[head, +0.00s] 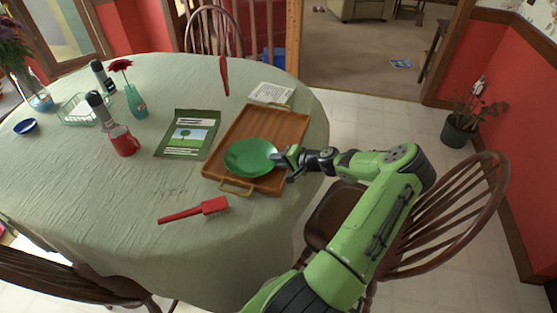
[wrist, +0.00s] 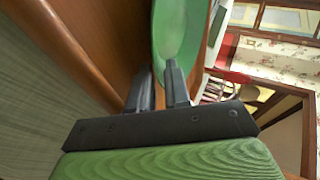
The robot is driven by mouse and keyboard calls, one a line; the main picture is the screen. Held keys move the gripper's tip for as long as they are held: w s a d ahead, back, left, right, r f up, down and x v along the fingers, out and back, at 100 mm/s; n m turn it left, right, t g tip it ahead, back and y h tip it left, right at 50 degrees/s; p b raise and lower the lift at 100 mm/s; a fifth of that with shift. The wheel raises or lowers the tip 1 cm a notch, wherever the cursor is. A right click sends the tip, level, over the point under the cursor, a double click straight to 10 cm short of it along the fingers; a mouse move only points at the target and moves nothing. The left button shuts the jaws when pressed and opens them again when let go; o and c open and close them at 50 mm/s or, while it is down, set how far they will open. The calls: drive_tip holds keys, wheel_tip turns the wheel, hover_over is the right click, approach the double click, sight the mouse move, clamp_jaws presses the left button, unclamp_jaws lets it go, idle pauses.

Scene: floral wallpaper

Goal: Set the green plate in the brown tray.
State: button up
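The green plate (head: 247,156) is over the front half of the brown tray (head: 275,122) in the head view. I cannot tell whether it rests on the tray floor or is held just above it. My gripper (head: 282,159) is at the plate's right rim. In the wrist view the plate (wrist: 180,35) reaches down between the two dark fingers of my gripper (wrist: 162,88), which appear closed on its rim. Part of the plate's rim is hidden by the fingers.
A red brush (head: 195,210) lies in front of the tray. A green booklet (head: 188,135) and a red mug (head: 124,141) are to its left. A wooden chair (head: 450,225) stands at the right.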

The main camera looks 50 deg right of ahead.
drive_tip(key=p+v, duration=0.2)
drive_tip(key=v, duration=1)
drive_tip(key=w+a+r+n+g, duration=0.2)
drive_tip(key=a+r+n+g, duration=0.3)
drive_tip(key=a, duration=0.7)
drive_tip(key=w+a+r+n+g, duration=0.4)
drive_tip(key=a+r, duration=0.3)
drive_tip(key=a, duration=0.4)
drive_tip(key=s+a+r+n+t, duration=0.1)
drive_tip(key=s+a+r+n, duration=0.2)
drive_tip(key=s+a+r, duration=0.2)
drive_tip(key=s+a+r+n+t+h, duration=0.1)
drive_tip(key=s+a+r+n, duration=0.2)
drive_tip(key=s+a, duration=0.6)
wheel_tip(320, 180, up, 3)
drive_tip(key=shift+s+f+t, duration=0.1)
drive_tip(key=shift+s+t, duration=0.2)
drive_tip(key=shift+s, duration=0.45)
